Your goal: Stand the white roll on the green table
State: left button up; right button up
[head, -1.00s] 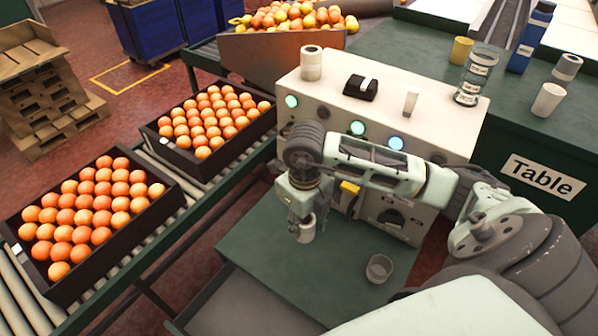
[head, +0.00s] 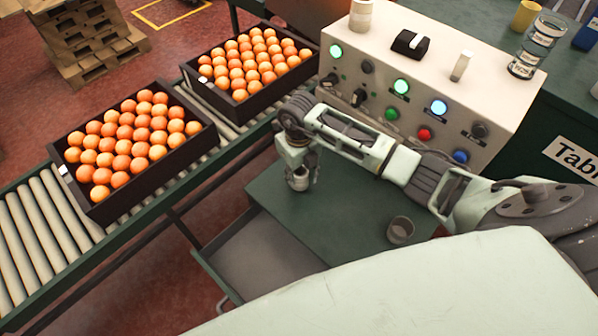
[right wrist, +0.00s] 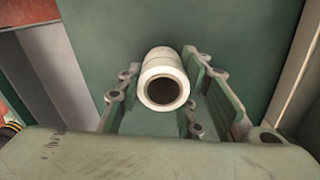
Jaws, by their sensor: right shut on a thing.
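My right gripper (head: 299,172) is shut on the white roll (head: 298,183), holding it upright over the back left part of the small green table (head: 335,215). In the right wrist view the roll (right wrist: 163,68) shows its round open end, with a gripper finger on each side (right wrist: 165,98). Green surface lies behind it. I cannot tell whether the roll's bottom touches the table. My left gripper is not in view.
An open drawer (head: 255,250) juts out at the front left. Black crates of oranges (head: 195,140) sit on rollers at left.

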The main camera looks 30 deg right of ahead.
aim_at(299, 172)
jog(key=shift+f, duration=0.2)
jog(key=o, duration=1.2)
jog(key=shift+c, duration=0.2)
notch_tip(299, 172, up, 12)
jog(key=shift+r, duration=0.2)
